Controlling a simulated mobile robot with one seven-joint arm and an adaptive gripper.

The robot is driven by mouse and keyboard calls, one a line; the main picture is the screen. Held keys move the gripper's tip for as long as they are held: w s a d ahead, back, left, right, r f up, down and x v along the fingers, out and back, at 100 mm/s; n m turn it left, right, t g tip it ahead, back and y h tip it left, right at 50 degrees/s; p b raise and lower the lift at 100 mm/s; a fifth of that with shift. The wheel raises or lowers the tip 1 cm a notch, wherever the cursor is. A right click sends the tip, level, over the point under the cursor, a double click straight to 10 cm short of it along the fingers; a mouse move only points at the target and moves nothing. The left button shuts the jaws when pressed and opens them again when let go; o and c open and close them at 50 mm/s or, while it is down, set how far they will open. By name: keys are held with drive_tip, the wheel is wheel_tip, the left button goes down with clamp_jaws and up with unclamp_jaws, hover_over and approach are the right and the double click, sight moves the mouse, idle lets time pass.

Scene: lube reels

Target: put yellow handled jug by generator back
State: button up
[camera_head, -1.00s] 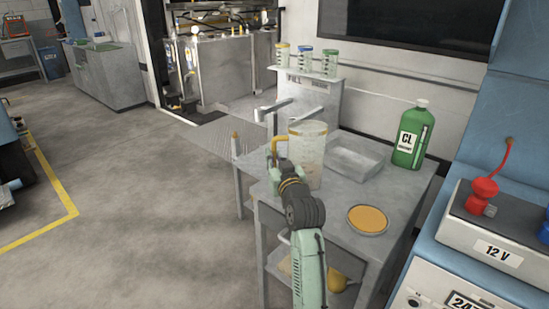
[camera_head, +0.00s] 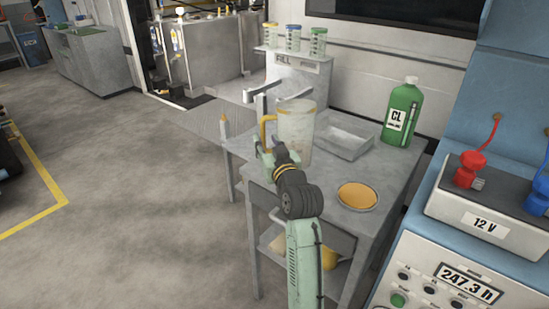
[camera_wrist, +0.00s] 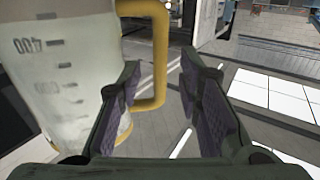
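A clear jug (camera_head: 294,136) with a yellow rim and a yellow handle (camera_head: 265,131) stands upright on the grey metal table (camera_head: 322,182). Its handle points left. My gripper (camera_head: 264,154) is open at the handle side of the jug, low near the table top. In the wrist view the jug (camera_wrist: 62,75), with grey measure marks, fills the left. The yellow handle (camera_wrist: 160,60) shows in the gap between my two open fingers (camera_wrist: 162,88). I cannot tell whether either finger touches it. A round yellow-orange disc (camera_head: 357,196) lies on the table's near right part.
A blue machine (camera_head: 395,262) with an hour display and a 12 V box (camera_head: 482,217) stands at right. A green CL bottle (camera_head: 402,113) and a shallow metal tray (camera_head: 348,137) are behind the jug. Several small capped containers (camera_head: 293,41) stand on a raised shelf. Open floor lies left.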

drive_tip(key=b+v, duration=0.1)
drive_tip(key=v, duration=0.7)
drive_tip(key=shift+s+b, duration=0.25)
drive_tip(key=shift+b, duration=0.15)
